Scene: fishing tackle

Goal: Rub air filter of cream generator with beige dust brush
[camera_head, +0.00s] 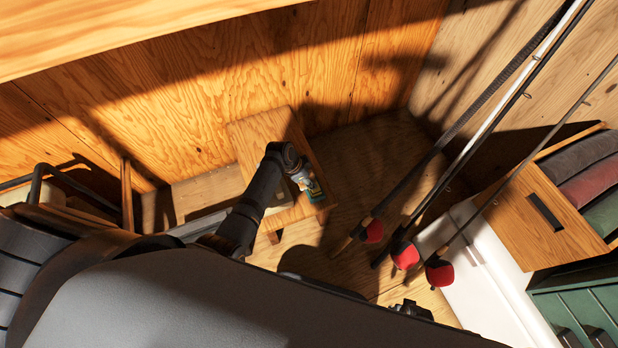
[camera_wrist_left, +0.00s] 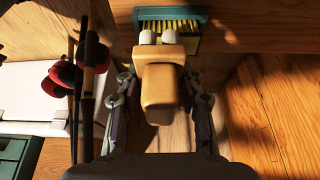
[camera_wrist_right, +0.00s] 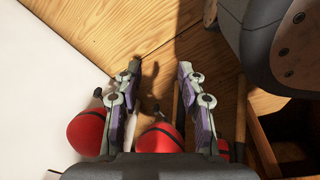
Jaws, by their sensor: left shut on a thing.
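My left gripper (camera_wrist_left: 157,78) is shut on a beige block-like piece, which I take for the dust brush (camera_wrist_left: 160,92). Two white rounded tips show at its far end. Just beyond them is a teal-framed piece with yellow strips (camera_wrist_left: 190,28), perhaps the air filter; whether they touch I cannot tell. In the head view my left gripper (camera_head: 297,172) is over a small wooden stool (camera_head: 252,133), beside the teal and yellow piece (camera_head: 311,188). My right gripper (camera_wrist_right: 158,70) is open and empty.
Several fishing rods (camera_head: 425,185) with red ends (camera_head: 439,271) lean at the right. A white box (camera_head: 478,270), a wooden drawer crate (camera_head: 545,215) and a green cabinet (camera_head: 580,300) stand there too. Wooden walls close off the back.

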